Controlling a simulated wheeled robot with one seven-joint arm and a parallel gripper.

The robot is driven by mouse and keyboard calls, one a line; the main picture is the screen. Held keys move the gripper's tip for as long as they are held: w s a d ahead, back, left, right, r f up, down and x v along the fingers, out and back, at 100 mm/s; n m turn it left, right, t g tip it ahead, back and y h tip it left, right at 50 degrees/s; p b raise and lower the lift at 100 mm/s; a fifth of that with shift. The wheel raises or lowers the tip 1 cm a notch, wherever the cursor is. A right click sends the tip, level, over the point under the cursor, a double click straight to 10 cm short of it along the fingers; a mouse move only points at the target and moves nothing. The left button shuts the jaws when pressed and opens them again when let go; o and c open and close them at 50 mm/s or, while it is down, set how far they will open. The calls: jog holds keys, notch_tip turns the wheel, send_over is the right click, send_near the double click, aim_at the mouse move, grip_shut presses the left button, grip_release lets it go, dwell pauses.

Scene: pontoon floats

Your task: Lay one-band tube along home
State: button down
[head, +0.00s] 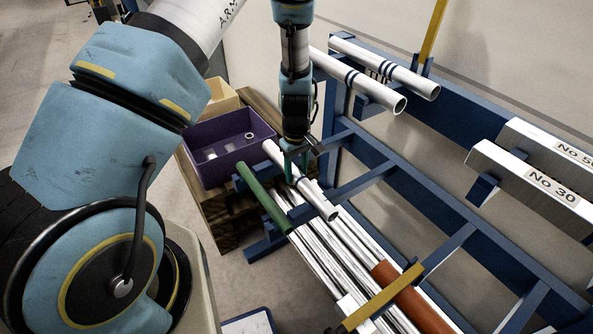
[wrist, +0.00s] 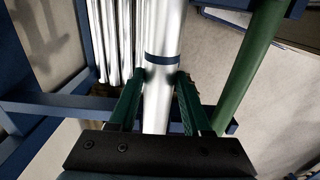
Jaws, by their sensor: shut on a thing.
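The one-band tube (head: 322,203) is white with a single dark blue band. My gripper (head: 293,160) is shut on it, with a green finger on either side. In the wrist view the tube (wrist: 165,25) runs between the fingertips (wrist: 162,78), its band just beyond them. In the head view it slants down to the right above the lower rack's tubes. Whether it touches anything below is unclear. A two-band tube (head: 340,72) and a three-band tube (head: 415,82) lie on the blue rack's upper arms. I cannot tell which place is home.
The blue rack (head: 460,226) fills the right side. Its lower level holds a green tube (head: 262,196), several pale tubes (head: 328,258) and an orange-brown tube (head: 408,296). A purple bin (head: 215,165) stands left. White beams, one marked No 30 (head: 530,185), lie right.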

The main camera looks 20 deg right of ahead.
jog(key=shift+c, duration=1.3)
grip_release()
notch_tip(320, 180, up, 11)
jog(key=b, duration=0.2)
